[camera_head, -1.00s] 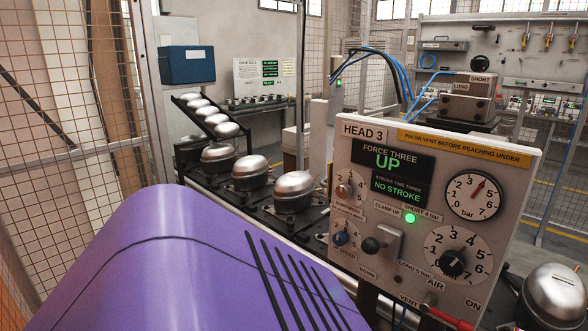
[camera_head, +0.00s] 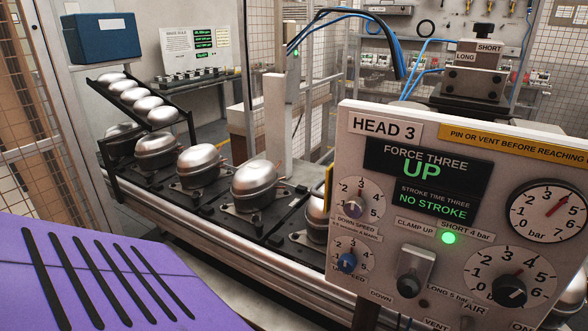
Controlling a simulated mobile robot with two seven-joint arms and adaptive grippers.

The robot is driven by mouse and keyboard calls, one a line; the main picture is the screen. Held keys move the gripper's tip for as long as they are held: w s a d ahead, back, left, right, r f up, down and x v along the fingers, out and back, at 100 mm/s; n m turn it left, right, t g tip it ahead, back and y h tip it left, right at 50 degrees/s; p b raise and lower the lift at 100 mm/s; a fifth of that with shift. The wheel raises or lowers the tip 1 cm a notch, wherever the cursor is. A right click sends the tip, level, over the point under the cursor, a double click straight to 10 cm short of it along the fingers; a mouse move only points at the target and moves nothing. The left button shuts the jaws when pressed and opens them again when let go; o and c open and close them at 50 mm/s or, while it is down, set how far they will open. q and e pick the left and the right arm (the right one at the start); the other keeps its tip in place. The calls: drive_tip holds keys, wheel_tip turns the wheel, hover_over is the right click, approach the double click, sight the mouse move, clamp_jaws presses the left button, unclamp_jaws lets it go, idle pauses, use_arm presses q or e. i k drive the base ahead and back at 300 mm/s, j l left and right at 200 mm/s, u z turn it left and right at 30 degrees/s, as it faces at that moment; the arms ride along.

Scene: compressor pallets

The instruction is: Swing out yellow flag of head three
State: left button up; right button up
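The head three panel (camera_head: 380,215) stands at the right in the head view, with a "HEAD 3" label (camera_head: 386,125). Its display (camera_head: 428,175) reads "FORCE THREE UP" and "NO STROKE". A green lamp (camera_head: 449,238) is lit beside "CLAMP UP". A narrow yellow strip (camera_head: 328,187) shows at the panel's left edge; I cannot tell whether it is the yellow flag, and most of it is hidden behind the panel. Neither of my grippers is in view.
Several silver compressors, one of them in the middle (camera_head: 257,187), stand on a conveyor (camera_head: 215,248) running behind the panel. A sloped rack (camera_head: 130,110) holds silver domes at the left. A black lever (camera_head: 410,284) and dials sit on the panel front. Blue hoses (camera_head: 384,40) hang above it.

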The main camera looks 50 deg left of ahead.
sight(328, 180)
drive_tip(key=j, duration=0.8)
drive_tip(key=i+j+u, duration=0.1)
drive_tip(key=j, duration=0.75)
